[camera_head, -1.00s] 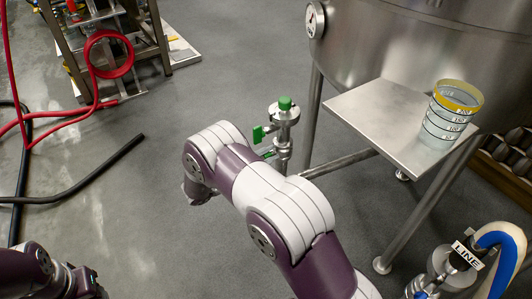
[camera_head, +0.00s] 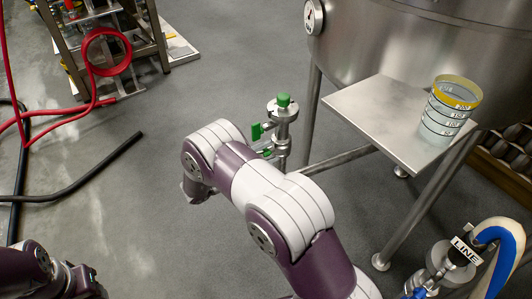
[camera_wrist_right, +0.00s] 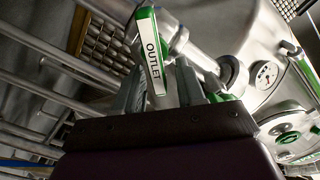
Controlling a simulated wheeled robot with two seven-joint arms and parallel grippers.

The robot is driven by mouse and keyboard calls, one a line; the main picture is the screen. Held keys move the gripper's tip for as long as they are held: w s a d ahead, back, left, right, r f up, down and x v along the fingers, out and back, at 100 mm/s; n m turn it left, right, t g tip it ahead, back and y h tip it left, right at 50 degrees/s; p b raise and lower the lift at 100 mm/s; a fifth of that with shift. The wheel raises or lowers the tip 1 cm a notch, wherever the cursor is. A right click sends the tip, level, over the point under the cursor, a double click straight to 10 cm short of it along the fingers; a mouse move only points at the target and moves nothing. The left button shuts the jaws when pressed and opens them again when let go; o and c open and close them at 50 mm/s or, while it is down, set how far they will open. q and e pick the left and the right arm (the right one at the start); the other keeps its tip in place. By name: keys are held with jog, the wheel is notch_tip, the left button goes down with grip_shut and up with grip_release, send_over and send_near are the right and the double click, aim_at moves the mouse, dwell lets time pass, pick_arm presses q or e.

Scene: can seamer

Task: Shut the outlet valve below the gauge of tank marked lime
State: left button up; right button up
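A steel valve pipe with a green cap (camera_head: 283,100) and a green lever (camera_head: 257,131) stands beside the tank leg. In the right wrist view a green lever with a white OUTLET label (camera_wrist_right: 153,52) rises between and beyond the two fingers of my right gripper (camera_wrist_right: 162,80). The fingers are apart, with a gap visible beside the lever. In the head view my right forearm hides that gripper. The round gauge (camera_head: 314,17) is on the steel tank (camera_head: 415,40); a gauge (camera_wrist_right: 265,73) also shows in the wrist view. My left gripper (camera_head: 88,282) is partly visible at the bottom left.
A steel shelf (camera_head: 365,115) by the tank holds a clear beaker with a yellow rim (camera_head: 447,108). A pipe tag (camera_head: 466,250) seems to read LINE, beside a blue and white hose (camera_head: 500,235). Red and black hoses lie left. The floor between is clear.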

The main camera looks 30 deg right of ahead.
jog(key=shift+a, duration=0.35)
jog(key=s+a+p, duration=0.1)
jog(key=a+p, duration=0.1)
jog(key=a, duration=1)
